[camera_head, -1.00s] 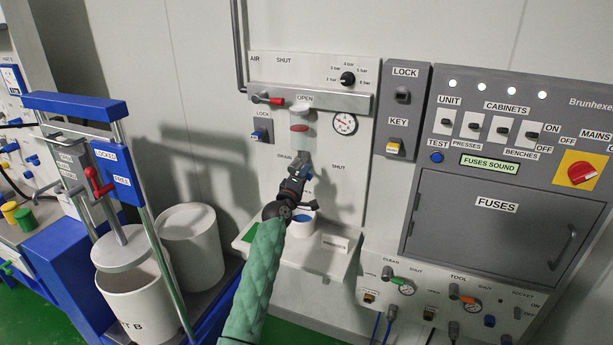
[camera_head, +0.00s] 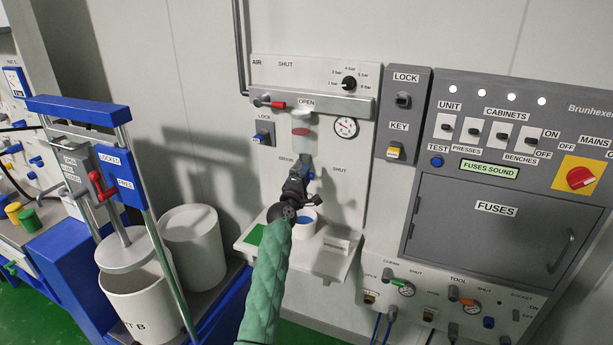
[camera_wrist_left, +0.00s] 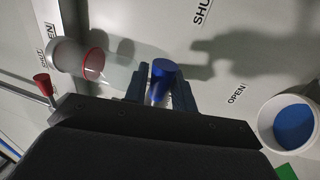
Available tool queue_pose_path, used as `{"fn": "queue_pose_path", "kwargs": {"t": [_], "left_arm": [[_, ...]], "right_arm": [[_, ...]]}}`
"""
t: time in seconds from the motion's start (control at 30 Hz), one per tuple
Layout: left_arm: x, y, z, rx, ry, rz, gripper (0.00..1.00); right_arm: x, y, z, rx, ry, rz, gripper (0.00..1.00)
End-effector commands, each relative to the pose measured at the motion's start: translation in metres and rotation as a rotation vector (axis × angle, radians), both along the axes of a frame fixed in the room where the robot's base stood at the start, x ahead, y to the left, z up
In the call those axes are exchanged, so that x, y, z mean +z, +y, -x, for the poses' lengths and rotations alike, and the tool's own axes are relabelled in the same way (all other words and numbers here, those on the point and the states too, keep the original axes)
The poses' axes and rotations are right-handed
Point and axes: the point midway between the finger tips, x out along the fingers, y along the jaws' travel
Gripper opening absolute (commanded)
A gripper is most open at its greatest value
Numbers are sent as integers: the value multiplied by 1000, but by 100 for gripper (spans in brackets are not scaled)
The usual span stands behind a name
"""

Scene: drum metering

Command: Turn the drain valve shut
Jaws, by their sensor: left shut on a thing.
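The drain valve has a blue handle (camera_wrist_left: 162,72), seen between the two dark fingers in the left wrist view. My left gripper (camera_wrist_left: 160,92) is shut on this handle. In the head view the left gripper (camera_head: 301,178) is at the drain on the wall panel, and a bit of the blue handle (camera_head: 311,174) shows beside it. The gripper hides most of the valve. SHUT and OPEN labels are on the panel around the handle in the wrist view. My right gripper is not in view.
A clear bowl with a red ring (camera_wrist_left: 93,64) is beside the fingers. A white cup with blue inside (camera_head: 306,222) stands on the shelf (camera_head: 338,264) below. The air regulator (camera_head: 310,100) is above, the grey fuse cabinet (camera_head: 490,220) at right, the blue press (camera_head: 75,106) at left.

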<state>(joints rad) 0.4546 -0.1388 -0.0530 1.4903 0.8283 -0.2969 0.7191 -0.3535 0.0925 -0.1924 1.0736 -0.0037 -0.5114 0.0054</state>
Motion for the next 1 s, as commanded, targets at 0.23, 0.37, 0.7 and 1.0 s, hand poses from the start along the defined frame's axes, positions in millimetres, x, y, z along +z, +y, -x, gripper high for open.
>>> {"fn": "queue_pose_path", "kwargs": {"t": [0.23,0.37,0.7,1.0], "left_arm": [[0,1,0,0,0,0,46],[0,0,0,0,0,0,46],[-10,10,29,2,0,0,46],[-16,21,64,1,0,1,46]], "right_arm": [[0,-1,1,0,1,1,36],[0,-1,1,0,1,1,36],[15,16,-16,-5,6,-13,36],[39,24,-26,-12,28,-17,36]]}}
